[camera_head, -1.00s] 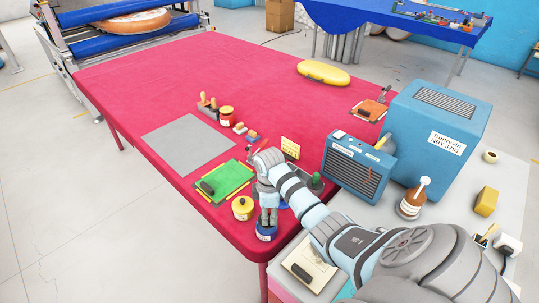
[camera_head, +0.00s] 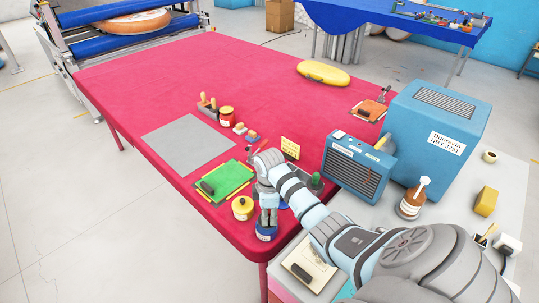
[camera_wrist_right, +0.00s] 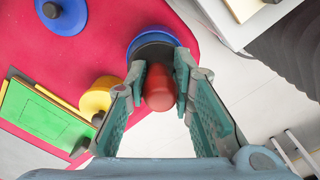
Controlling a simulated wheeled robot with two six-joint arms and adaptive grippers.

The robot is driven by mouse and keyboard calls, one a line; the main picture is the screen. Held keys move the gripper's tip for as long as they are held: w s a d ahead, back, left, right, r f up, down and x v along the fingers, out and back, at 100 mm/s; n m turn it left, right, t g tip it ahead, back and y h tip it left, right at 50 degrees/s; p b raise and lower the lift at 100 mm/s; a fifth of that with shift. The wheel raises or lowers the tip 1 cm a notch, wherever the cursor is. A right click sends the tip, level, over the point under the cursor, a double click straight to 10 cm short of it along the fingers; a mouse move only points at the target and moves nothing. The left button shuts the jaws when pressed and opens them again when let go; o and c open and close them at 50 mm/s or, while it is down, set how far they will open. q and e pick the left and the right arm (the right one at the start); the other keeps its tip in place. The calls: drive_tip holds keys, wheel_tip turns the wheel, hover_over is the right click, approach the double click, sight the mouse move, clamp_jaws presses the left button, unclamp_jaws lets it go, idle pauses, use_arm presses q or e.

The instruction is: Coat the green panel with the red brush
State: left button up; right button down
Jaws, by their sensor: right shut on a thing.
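The green panel (camera_head: 232,176) lies flat near the table's front left, with yellow edging and a dark block on it. It also shows at the left of the right wrist view (camera_wrist_right: 42,112). My right gripper (camera_head: 267,222) points down over a blue pot (camera_head: 266,233) at the table's front corner. In the right wrist view my right gripper (camera_wrist_right: 159,88) is shut on the red brush (camera_wrist_right: 160,85), seen end-on by its handle. The pot's dark opening and blue rim lie beneath it. The bristles are hidden, so I cannot tell how deep they sit. My left gripper is out of view.
A yellow pot (camera_head: 243,208) stands between the panel and the blue pot. A grey sheet (camera_head: 188,145) lies behind the panel. Small pots and tools stand beyond it. A blue heater-like box (camera_head: 355,168) stands right of my arm. The table's far left is clear.

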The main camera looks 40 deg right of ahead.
drive_tip(key=shift+r, duration=3.45)
